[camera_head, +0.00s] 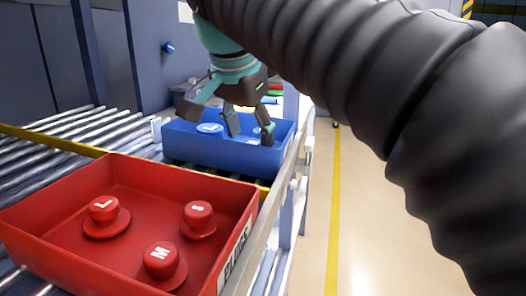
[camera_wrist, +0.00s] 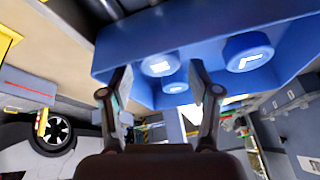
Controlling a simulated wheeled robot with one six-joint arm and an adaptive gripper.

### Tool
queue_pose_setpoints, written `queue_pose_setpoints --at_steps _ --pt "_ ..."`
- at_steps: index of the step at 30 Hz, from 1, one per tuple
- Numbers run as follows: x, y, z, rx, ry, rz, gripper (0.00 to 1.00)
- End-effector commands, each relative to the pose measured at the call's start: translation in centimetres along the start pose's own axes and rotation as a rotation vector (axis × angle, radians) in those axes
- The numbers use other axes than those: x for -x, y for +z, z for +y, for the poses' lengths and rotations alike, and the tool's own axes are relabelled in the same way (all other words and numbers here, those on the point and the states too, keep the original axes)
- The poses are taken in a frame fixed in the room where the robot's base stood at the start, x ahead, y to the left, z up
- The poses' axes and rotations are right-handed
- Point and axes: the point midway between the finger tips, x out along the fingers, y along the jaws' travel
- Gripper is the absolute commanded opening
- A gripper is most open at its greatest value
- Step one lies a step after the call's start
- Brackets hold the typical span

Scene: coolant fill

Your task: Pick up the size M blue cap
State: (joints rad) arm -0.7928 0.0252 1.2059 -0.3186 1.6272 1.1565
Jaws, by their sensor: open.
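Three blue caps stand in a blue bin (camera_head: 190,150); the bin also shows in the wrist view (camera_wrist: 120,45). The cap (camera_wrist: 248,52) at right in the wrist view carries an L; it seems to be the left cap in the head view (camera_head: 209,128). A second cap (camera_wrist: 160,65) lies between my fingers as seen in the wrist view, and a smaller-looking one (camera_wrist: 175,87) is just beyond it. I cannot read their letters, so which is size M is unclear. My gripper (camera_head: 250,132), also in the wrist view (camera_wrist: 162,70), is open and empty, pointing down into the bin.
A red bin (camera_head: 60,187) stands nearer on the roller conveyor (camera_head: 70,140) and holds red caps marked L (camera_head: 103,210), M (camera_head: 160,258) and S (camera_head: 198,213). A metal rail (camera_head: 285,180) edges the conveyor at right. The floor beyond it is clear.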

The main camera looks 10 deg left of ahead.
Motion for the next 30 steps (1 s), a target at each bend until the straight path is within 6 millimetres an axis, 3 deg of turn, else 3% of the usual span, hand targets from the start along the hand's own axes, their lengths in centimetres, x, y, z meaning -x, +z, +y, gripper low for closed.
queue_pose_setpoints --at_steps 6,14,19,30 --pt "-2.4 0.0 0.1 -0.001 0.001 0.0 0.62" --pt "-2.6 0.0 0.0 -0.001 -0.001 0.0 0.62" --pt "-2.6 0.0 0.0 -0.001 -0.001 0.0 0.26" --pt "-2.6 0.0 0.0 -0.001 -0.001 0.0 0.25"
